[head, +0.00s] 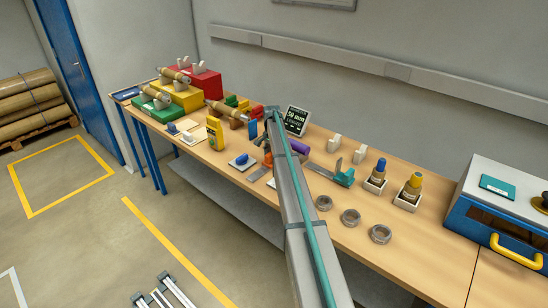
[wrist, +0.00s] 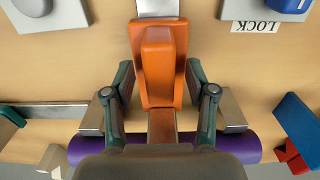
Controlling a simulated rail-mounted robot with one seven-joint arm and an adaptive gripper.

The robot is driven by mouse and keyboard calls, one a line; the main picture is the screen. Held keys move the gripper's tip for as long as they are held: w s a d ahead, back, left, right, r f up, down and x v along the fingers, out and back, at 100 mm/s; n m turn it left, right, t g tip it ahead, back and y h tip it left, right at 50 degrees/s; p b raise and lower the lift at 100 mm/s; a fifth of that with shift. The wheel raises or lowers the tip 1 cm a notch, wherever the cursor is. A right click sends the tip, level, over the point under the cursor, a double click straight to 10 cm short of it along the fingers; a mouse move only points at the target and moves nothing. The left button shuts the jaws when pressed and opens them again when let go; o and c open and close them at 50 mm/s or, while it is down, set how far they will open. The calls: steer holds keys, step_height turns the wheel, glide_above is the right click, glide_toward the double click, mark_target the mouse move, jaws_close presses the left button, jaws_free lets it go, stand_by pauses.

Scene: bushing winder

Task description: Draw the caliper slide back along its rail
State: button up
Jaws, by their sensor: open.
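The orange caliper slide (wrist: 158,62) sits on a grey metal rail (wrist: 157,8) in the middle of the wrist view. My gripper (wrist: 158,82) is open, with one dark green finger on each side of the slide. Narrow gaps show beside it, and the slide is not clamped. The slide also shows in the head view (head: 267,160), small and partly behind my arm. My gripper is mostly hidden there. A display (head: 296,120) behind reads what looks like 50 mm.
A purple cylinder (wrist: 170,150) lies across beneath my gripper. A blue knob on a plate (head: 242,160) stands near the rail, by a LOCK label (wrist: 255,26). A teal tool (head: 343,177) and grey rings (head: 350,216) lie to the right.

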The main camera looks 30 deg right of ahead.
jaws_close()
steer(key=shift+s+a+b, duration=0.15)
steer(key=shift+s+a, duration=0.55)
steer(key=shift+a, duration=0.85)
steer(key=shift+s+a+b, duration=0.2)
steer(key=shift+s+a, duration=0.45)
steer(key=shift+a, duration=0.95)
steer(key=shift+s+a+b, duration=0.15)
steer(key=shift+s+a, duration=0.55)
steer(key=shift+a, duration=0.85)
jaws_free()
